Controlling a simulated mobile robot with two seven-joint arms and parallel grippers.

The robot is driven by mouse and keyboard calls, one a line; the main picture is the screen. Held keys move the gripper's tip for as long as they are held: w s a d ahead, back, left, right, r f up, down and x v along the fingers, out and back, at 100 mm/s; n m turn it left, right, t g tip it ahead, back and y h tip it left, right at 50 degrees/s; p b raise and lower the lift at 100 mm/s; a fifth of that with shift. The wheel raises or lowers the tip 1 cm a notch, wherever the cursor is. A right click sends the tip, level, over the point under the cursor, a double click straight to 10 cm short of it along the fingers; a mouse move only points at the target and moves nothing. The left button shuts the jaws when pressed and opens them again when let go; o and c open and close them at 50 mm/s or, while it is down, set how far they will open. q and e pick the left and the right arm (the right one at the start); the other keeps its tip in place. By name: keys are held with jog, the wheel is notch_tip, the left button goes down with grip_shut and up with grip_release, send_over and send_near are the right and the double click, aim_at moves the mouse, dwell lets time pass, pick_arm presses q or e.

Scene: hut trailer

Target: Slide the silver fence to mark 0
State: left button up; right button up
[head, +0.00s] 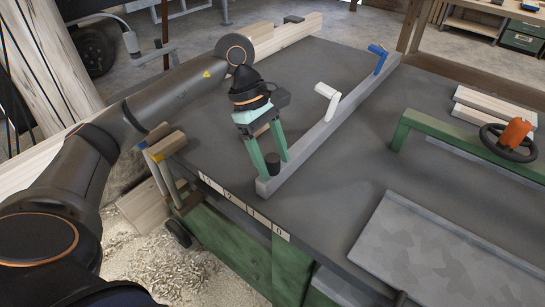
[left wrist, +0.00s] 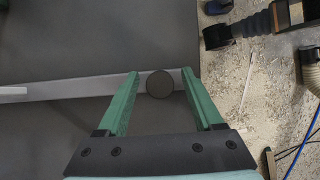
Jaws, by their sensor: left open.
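The silver fence (head: 318,137) is a long grey bar lying across the dark table top. Its near end is close to the front edge, beside the number strip (head: 240,210), around mark 1; the mark 0 (head: 278,231) is to its right. A white lever (head: 326,98) and a blue lever (head: 379,58) stand on it, and a black knob (head: 272,161) is at its near end. My left gripper (head: 274,168) is open, its green fingers pointing down around the knob. In the left wrist view the knob (left wrist: 160,84) sits between the spread fingertips (left wrist: 161,73), with the fence (left wrist: 70,88) beneath.
A grey metal sheet (head: 440,250) lies on the table at the right. A green rail (head: 465,130) and a dark handwheel (head: 508,140) are beyond it. The table is clear just right of the fence. Sawdust (head: 165,265) covers the floor in front.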

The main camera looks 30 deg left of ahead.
pick_arm(q)
grip_shut()
dwell(0.4)
dwell(0.9)
